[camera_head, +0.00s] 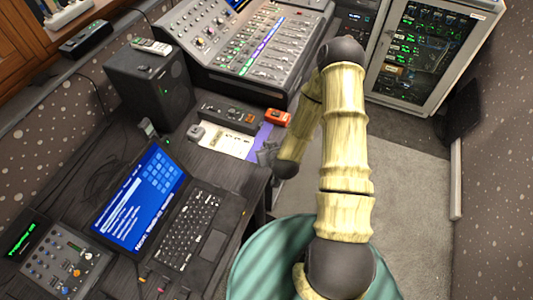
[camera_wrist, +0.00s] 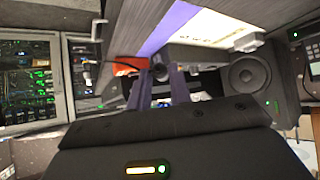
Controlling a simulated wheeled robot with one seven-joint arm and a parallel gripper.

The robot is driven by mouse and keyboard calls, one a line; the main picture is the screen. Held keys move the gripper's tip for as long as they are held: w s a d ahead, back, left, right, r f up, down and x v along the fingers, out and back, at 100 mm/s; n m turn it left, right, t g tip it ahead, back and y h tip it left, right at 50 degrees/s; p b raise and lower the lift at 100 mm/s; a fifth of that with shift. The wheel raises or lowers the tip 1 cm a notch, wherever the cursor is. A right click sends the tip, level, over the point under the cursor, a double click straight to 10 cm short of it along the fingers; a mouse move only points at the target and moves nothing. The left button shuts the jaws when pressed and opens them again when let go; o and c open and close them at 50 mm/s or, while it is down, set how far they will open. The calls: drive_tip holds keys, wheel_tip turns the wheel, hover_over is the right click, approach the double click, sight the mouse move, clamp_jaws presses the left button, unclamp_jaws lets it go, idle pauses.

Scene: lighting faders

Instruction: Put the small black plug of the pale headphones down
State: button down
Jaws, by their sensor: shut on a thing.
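My gripper (camera_head: 268,154) is at the front edge of the desk, just below the orange device, in the head view. In the wrist view its two fingers (camera_wrist: 162,88) are close together, shut on a small dark rounded piece, the black plug (camera_wrist: 160,72). A thin black cable (camera_wrist: 128,62) shows just left of the fingertips. In the head view the plug is too small to make out at the fingers. I cannot make out the pale headphones in either view.
An orange device (camera_head: 278,117), a purple strip (camera_head: 262,136) and a white sheet (camera_head: 222,139) lie by the gripper. A laptop (camera_head: 160,210), a black speaker (camera_head: 152,85) and a fader console (camera_head: 255,45) crowd the desk. A rack (camera_head: 425,50) stands right; carpet (camera_head: 415,190) is clear.

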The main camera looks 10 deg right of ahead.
drive_tip(key=w+a+r+n+y+b, duration=0.2)
drive_tip(key=w+a+n+y, duration=0.1)
drive_tip(key=w, duration=0.1)
drive_tip(key=shift+w+d+r+n+g+y+b, duration=0.15)
drive_tip(key=shift+d+n+g+y+b, duration=1.05)
drive_tip(key=shift+n, duration=0.6)
drive_tip(key=shift+w+d+r+n+g+y+b, duration=0.1)
drive_tip(key=shift+d+n+g+y+b, duration=0.8)
drive_tip(key=shift+d+n+b, duration=0.7)
drive_tip(key=shift+a+f+p, duration=0.1)
drive_tip(key=shift+p, duration=0.2)
wheel_tip(320, 180, down, 6)
drive_tip(key=shift+b, duration=0.35)
drive_tip(key=shift+f, duration=1.9)
